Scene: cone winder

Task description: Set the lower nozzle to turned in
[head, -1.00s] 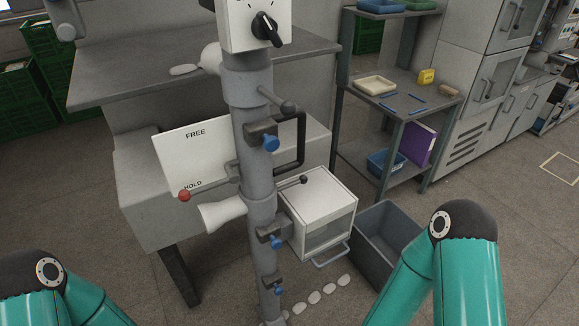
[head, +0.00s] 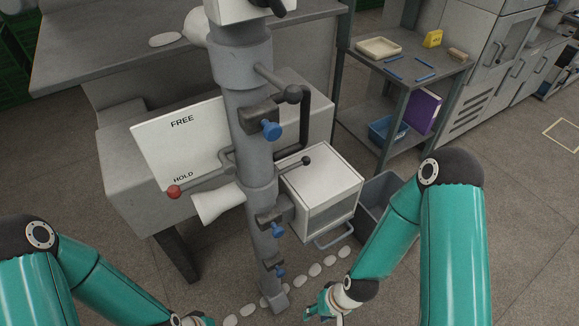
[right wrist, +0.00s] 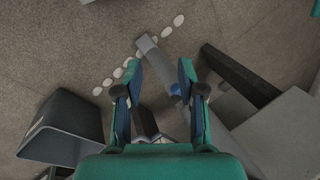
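The lower nozzle, a white flared horn (head: 217,203), sticks out to the left from a lower collar on the grey column (head: 253,170). A thin lever with a dark knob (head: 306,160) reaches right near that collar. An upper white horn (head: 195,28) sits on a higher collar, with a larger grey-knobbed lever (head: 292,94). My right gripper (head: 322,306) is low, right of the column's foot, apart from the nozzle. In the right wrist view its fingers (right wrist: 160,68) are spread and empty. My left gripper (head: 195,320) is mostly cut off by the bottom edge.
Blue knobs (head: 271,130) stick out from clamps on the column. A red-knobbed lever (head: 174,192) lies before the FREE/HOLD plate (head: 178,150). A white box (head: 322,184) and grey bin (head: 377,190) stand right of the column. Pale stones (head: 315,269) lie on the floor.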

